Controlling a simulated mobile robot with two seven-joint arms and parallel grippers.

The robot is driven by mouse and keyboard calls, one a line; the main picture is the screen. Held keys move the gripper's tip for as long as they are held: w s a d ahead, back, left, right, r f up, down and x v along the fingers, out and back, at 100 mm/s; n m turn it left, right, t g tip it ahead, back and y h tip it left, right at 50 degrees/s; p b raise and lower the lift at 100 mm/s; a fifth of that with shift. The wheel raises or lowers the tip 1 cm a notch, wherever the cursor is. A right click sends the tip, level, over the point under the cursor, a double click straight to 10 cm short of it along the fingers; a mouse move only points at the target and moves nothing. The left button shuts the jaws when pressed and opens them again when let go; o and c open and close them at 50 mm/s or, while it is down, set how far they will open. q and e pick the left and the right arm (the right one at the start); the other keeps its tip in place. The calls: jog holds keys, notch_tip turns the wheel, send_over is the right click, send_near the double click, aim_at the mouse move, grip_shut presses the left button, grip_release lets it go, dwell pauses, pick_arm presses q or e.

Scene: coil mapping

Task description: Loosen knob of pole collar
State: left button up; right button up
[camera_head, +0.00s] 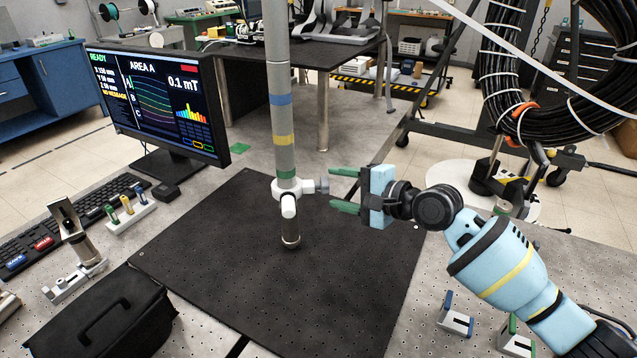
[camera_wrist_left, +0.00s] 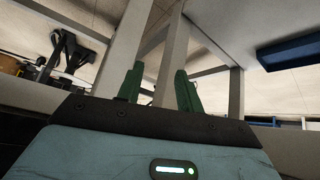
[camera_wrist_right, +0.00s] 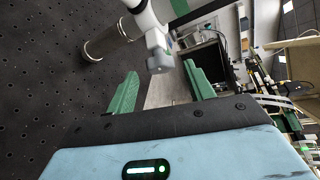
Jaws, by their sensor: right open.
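The pole (camera_head: 278,110) stands upright with blue, yellow and green bands. A white collar (camera_head: 288,188) sits around it just below the green band, with a grey knob (camera_head: 322,186) on its right side.
A black mat (camera_head: 220,290) lies under the pole. A monitor (camera_head: 160,100) and keyboard (camera_head: 70,225) stand at left, with a black case (camera_head: 105,315) in front. Small brackets (camera_head: 455,318) are at lower right. A cable coil (camera_head: 550,70) hangs at back right.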

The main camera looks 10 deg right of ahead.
aim_at(325, 186)
jog(key=x, duration=0.4)
jog(key=shift+w+a, duration=0.1)
pick_arm(q)
jog(key=shift+w+f+b, duration=0.15)
jog(key=shift+w+b, duration=0.2)
jog(key=shift+w, duration=0.2)
pick_arm(e)
jog(key=shift+x, duration=0.9)
jog(key=c, duration=1)
pick_arm(q)
jog(key=shift+g, duration=0.3)
jog(key=shift+s+d+f+b, duration=0.1)
jog(key=shift+s+f+b, duration=0.2)
jog(key=shift+f+b, duration=0.55)
jog(key=shift+s+f+b, duration=0.25)
jog(key=shift+f+b, duration=0.6)
jog(key=shift+s+d+f+b, duration=0.1)
jog(key=shift+s+f+b, duration=0.2)
jog(key=shift+f+b, duration=0.55)
pick_arm(e)
jog(key=shift+r+n+t+y, duration=0.2)
jog(key=shift+n+t+y, duration=0.7)
jog(key=shift+n+t, duration=0.4)
